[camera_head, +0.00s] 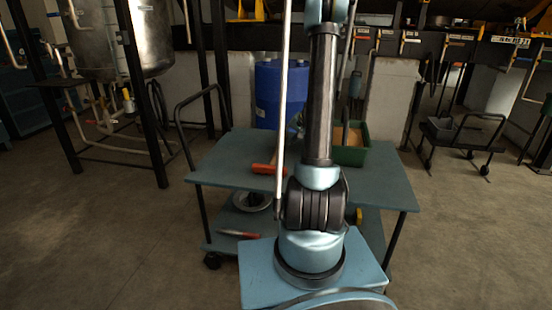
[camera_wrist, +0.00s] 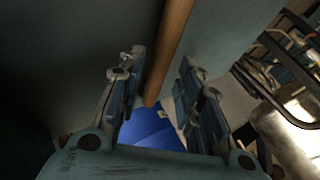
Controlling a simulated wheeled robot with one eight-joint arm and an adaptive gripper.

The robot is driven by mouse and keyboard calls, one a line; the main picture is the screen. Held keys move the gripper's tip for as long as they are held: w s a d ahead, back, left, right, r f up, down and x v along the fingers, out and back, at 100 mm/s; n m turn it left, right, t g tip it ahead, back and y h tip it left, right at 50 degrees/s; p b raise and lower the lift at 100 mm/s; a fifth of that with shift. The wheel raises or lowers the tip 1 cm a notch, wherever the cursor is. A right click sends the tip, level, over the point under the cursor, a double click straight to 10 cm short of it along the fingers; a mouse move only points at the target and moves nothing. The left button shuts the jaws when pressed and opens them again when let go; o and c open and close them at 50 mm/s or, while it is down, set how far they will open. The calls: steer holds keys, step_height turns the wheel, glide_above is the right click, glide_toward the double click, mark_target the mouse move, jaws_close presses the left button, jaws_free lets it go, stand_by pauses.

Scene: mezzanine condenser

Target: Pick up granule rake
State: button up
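In the wrist view a brown wooden bar (camera_wrist: 170,52), which looks like the granule rake's handle, runs from the top edge down between the fingers of my gripper (camera_wrist: 162,68). The fingers stand apart, with a gap visible on each side of the bar; I cannot tell its depth relative to the fingertips. No rake head shows there. In the head view my arm hides most of my gripper and the cart's middle, and I cannot make out the rake clearly.
A teal two-level cart (camera_head: 232,155) stands ahead. It carries an orange-handled tool (camera_head: 264,169) and a green bin (camera_head: 350,155). A red-handled tool (camera_head: 238,234) and a bowl (camera_head: 252,201) lie on its lower shelf. A blue drum (camera_head: 267,90) stands behind. Floor is clear at left.

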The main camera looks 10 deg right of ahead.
mark_target(283, 142)
steer(key=shift+x, duration=2.85)
steer(key=shift+w+a, duration=0.1)
steer(key=shift+a, duration=0.05)
steer(key=shift+r, duration=0.1)
jaws_close()
